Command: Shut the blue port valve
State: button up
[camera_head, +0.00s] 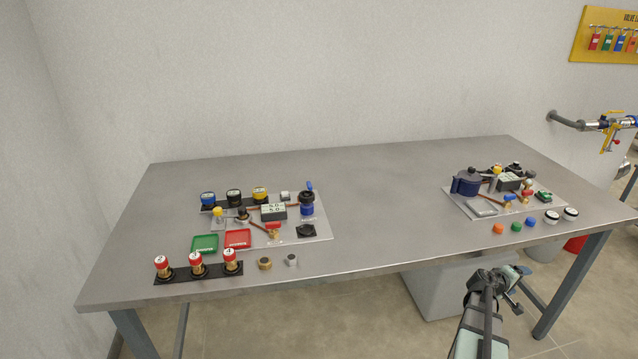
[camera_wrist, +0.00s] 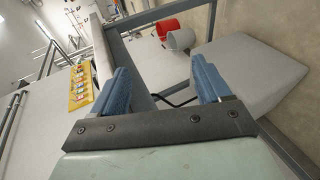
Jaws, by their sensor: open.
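A small valve with a blue handle (camera_head: 508,198) stands on the right-hand grey board (camera_head: 455,207), near the board's front edge. My gripper (camera_head: 500,279) is below and in front of the table's front edge, apart from the valves. In the wrist view its two blue fingers (camera_wrist: 164,84) are spread, with nothing between them.
The grey table (camera_head: 390,210) is bare between its two boards. A dark blue pot (camera_head: 466,182) stands behind the blue-handled valve; several coloured caps (camera_head: 499,229) lie in front. A grey box (camera_head: 435,290) and table leg (camera_head: 570,285) are near my gripper. The left board (camera_head: 322,229) holds gauges and trays.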

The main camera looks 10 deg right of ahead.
jog(key=d+r+n+h, duration=0.1)
jog(key=d+r+h, duration=0.1)
jog(key=d+r, duration=0.5)
jog(key=d+r+h, duration=0.1)
jog(key=d+r, duration=0.3)
jog(key=r, duration=0.5)
jog(key=w+a+r+g+y, duration=0.1)
jog(key=w+a+r, duration=0.15)
jog(key=w, duration=0.55)
jog(key=w+a+r+y, duration=0.1)
jog(key=w+a, duration=0.2)
jog(key=w, duration=0.4)
jog(key=w+a+n+y, duration=0.3)
jog(key=w+a+y, duration=0.1)
jog(key=w+a, duration=1.05)
notch_tip(320, 180, up, 10)
jog(key=n+g+y, duration=0.2)
jog(key=n+y, duration=0.8)
jog(key=n, duration=0.2)
send_over(308, 184)
notch_tip(308, 184, down, 13)
jog(key=shift+w+f, duration=0.1)
jog(key=shift+f, duration=0.1)
